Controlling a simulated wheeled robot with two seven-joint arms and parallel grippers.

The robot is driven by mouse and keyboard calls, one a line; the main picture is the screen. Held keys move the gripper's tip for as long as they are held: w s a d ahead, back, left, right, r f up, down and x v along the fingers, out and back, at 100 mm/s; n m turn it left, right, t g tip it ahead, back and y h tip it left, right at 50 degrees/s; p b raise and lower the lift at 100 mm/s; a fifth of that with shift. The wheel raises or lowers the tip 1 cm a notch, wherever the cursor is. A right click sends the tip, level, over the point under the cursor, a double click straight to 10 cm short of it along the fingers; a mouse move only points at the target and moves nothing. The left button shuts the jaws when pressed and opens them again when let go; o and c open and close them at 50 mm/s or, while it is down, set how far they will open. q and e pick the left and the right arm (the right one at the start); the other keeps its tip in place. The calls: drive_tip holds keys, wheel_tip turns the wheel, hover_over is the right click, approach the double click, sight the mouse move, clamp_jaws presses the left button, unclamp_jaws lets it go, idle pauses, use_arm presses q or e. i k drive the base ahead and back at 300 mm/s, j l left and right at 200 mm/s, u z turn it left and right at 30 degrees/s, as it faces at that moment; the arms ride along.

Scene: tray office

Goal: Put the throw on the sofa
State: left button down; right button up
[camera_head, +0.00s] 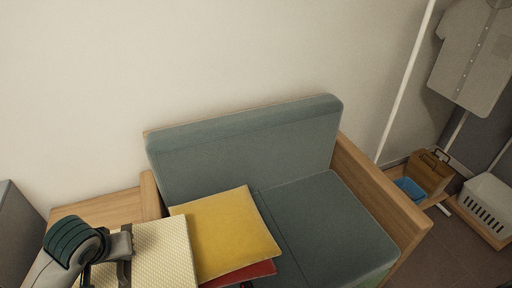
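The sofa (325,218) has blue-green cushions and wooden arms and stands against the wall. A cream, textured, folded cloth, which looks like the throw (162,258), is at the bottom left. It overlaps the sofa's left arm and the left edge of a yellow cushion in the picture. My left gripper (125,250) has its dark fingers at the throw's left edge and appears shut on it. The throw's lower part is cut off by the frame. I cannot tell whether it touches the sofa. My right gripper is not clearly seen.
The yellow cushion (225,235) lies on the sofa's left seat, with a red one (240,274) partly under it. The right seat is bare. A wooden surface (100,208) is left of the sofa. A white basket (487,203) and a brown box (430,172) stand at right.

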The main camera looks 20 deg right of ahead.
sight(336, 234)
drive_tip(key=k+l, duration=0.15)
drive_tip(key=l, duration=0.5)
drive_tip(key=k+l+z, duration=0.1)
drive_tip(key=l, duration=0.6)
drive_tip(key=k+l, duration=0.2)
drive_tip(key=l, duration=0.5)
drive_tip(key=k+l+z, duration=0.1)
drive_tip(key=l, duration=0.55)
drive_tip(key=k+l, duration=0.15)
drive_tip(key=l, duration=0.55)
drive_tip(key=k+l+z, duration=0.1)
drive_tip(key=l, duration=0.6)
